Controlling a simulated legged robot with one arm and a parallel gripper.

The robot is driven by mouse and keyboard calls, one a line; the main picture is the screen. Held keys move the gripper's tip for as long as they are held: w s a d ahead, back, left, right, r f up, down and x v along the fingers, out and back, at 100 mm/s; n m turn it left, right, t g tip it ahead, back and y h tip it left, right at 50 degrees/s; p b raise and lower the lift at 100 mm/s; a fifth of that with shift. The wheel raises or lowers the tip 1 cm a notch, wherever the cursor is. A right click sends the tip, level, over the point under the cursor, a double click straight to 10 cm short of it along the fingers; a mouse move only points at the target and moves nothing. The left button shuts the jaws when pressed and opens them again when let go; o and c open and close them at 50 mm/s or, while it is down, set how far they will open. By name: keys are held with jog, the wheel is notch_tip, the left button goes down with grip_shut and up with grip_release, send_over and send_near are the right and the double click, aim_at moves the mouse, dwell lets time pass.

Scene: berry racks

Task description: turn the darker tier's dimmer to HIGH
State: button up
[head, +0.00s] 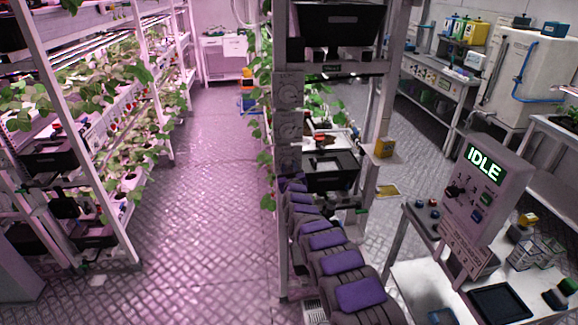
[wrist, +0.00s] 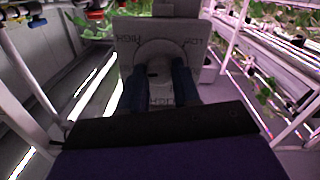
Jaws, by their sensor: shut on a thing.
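Grey dimmer plates, an upper one (head: 289,90), a middle one (head: 289,127) and a lower one (head: 289,160), are stacked on the rack post in the head view. My arm reaches from the bottom to the lower plate, and its end hides part of it. In the wrist view my gripper (wrist: 159,76) has its two dark blue fingers shut on a round grey dimmer knob (wrist: 158,58). The knob's exact setting cannot be told.
A planted rack (head: 133,210) stands at the left, with a clear aisle floor (head: 215,190) beside it. A console sign (head: 484,166) reading IDLE stands at the right above a white bench (head: 410,285). A black bin (head: 337,22) sits high on the near rack.

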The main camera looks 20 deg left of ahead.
jog(key=m+p, duration=0.5)
jog(key=m, duration=0.4)
jog(key=shift+f, duration=0.2)
jog(key=shift+m, duration=0.3)
jog(key=o, duration=0.8)
jog(key=shift+o, duration=1.3)
jog(key=shift+r, duration=0.1)
jog(key=shift+d, duration=0.1)
